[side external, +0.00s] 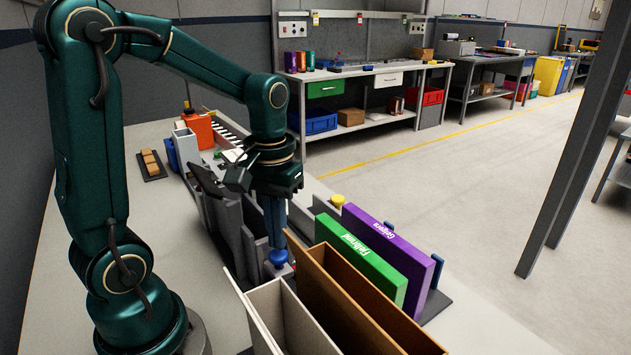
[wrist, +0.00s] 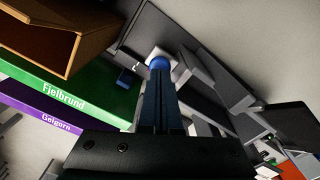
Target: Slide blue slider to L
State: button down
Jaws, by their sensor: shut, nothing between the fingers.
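The blue slider shows as a round blue knob (side external: 278,257) on a pale block, low between grey upright panels and a tan open box. In the wrist view the knob (wrist: 159,63) sits right at the fingertips. My gripper (side external: 275,243) points straight down, its dark blue fingers shut together with nothing between them, directly above or against the knob. I cannot tell whether they touch it. The wrist view shows the closed fingers (wrist: 160,78) ending at the knob.
A tan open box (side external: 330,290), a green box (side external: 360,258) and a purple box (side external: 390,250) stand close on the right. Grey panels (side external: 228,218) stand close on the left. An orange bin (side external: 199,130) is farther back. A yellow knob (side external: 338,200) sits behind the green box.

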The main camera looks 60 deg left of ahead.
jog(key=shift+f, duration=0.65)
jog(key=shift+d, duration=1.05)
dwell(0.4)
jog(key=shift+r, duration=3)
jog(key=shift+f, duration=0.1)
notch_tip(320, 180, down, 6)
jog(key=shift+a+r, duration=0.1)
jog(key=shift+a, duration=0.05)
